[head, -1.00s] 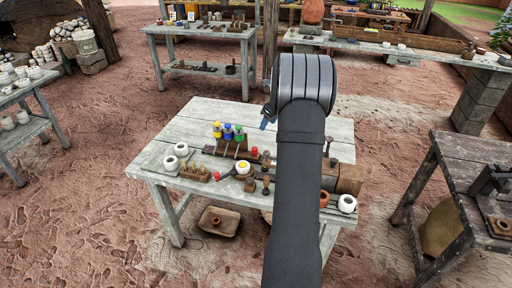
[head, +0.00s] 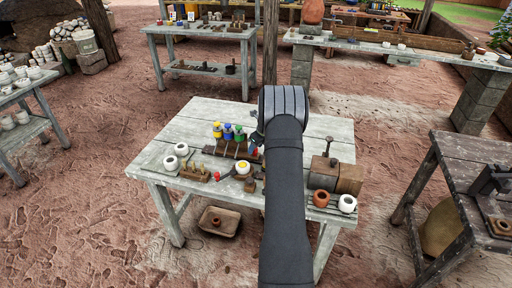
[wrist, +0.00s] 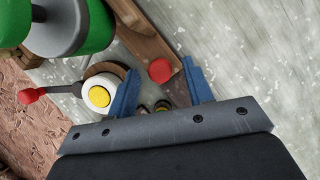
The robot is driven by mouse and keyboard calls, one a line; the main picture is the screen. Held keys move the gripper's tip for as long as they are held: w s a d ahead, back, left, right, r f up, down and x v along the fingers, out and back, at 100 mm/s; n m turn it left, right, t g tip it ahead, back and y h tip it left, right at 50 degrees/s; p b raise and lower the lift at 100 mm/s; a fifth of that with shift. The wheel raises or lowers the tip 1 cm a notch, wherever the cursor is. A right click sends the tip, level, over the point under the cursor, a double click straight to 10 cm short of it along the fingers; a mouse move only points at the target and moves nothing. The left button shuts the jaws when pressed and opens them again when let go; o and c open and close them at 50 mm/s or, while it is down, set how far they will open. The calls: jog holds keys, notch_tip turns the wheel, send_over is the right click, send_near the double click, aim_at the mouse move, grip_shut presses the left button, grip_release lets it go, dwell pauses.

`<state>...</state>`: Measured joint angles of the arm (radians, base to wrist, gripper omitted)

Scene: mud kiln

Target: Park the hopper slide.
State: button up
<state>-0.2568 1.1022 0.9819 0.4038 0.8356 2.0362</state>
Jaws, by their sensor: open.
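A row of blue (head: 228,132), yellow (head: 217,130) and green (head: 239,134) hoppers stands on a dark wooden rail (head: 228,149) on the pale table. A red knob (head: 253,151) sits at the rail's right end. In the wrist view the red knob (wrist: 161,70) appears between the blue fingertips of my gripper (wrist: 160,66), beside a brown wooden bar (wrist: 145,38). My gripper (head: 258,138) is open and empty, above the table near the knob; the exact gap cannot be told. The slide's body is partly hidden by my arm.
A white round piece with a yellow centre (head: 243,169) and a red-tipped lever (head: 217,176) lie close in front. White pots (head: 171,163) stand left; a brown box (head: 324,173) and pots stand right. The table's back right is clear.

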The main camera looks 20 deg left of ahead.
aim_at(246, 154)
jog(key=shift+a+f, duration=0.1)
jog(key=shift+f, duration=0.1)
grip_shut()
jog(key=shift+a, duration=2.25)
grip_release()
jog(key=v, duration=1.7)
jog(key=shift+d+r, duration=0.15)
jog(key=shift+r, duration=0.05)
